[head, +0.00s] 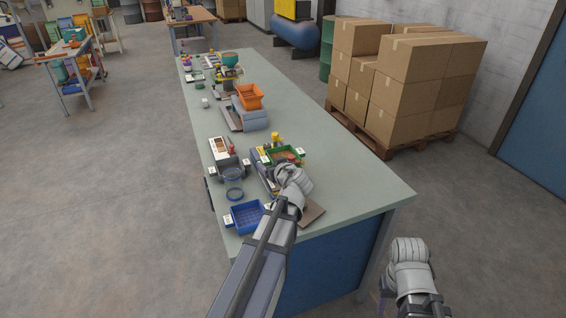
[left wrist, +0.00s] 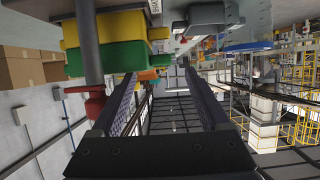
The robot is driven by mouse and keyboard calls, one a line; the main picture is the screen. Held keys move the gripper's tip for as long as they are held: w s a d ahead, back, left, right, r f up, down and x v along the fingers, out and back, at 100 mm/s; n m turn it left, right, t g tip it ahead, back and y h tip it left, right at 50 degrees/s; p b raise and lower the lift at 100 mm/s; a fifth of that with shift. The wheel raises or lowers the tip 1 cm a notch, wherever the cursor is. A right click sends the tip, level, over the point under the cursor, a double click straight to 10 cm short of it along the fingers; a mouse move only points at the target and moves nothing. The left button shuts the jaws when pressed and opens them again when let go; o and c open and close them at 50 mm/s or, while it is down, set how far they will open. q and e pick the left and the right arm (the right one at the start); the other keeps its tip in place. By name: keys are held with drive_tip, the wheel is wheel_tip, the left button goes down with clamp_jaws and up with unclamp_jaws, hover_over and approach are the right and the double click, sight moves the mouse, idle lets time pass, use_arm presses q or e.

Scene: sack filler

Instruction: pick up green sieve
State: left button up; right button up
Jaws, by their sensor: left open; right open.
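The green sieve (head: 287,152), a rectangular green-rimmed tray with a brownish inside, sits on a yellow-and-grey stand on the bench. In the left wrist view, which looks upside down, it shows as a green block (left wrist: 107,56) against a yellow part, with a red knob nearby. My left gripper (left wrist: 165,85) is open and empty; the sieve lies beyond and beside one finger. In the head view my left wrist (head: 291,180) is just in front of the sieve and hides the fingers. My right gripper (head: 384,290) is open, low beside the bench, mostly hidden by its wrist.
An orange tray (head: 249,96) stands farther back. The bench's right side (head: 350,185) is clear. Cardboard boxes (head: 410,75) stand beyond it on a pallet.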

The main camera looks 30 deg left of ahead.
sight(266, 160)
use_arm(q)
drive_tip(key=shift+b+x, duration=1)
drive_tip(key=shift+x, duration=1.65)
drive_tip(key=shift+r, duration=0.1)
drive_tip(key=shift+c, duration=0.5)
clamp_jaws()
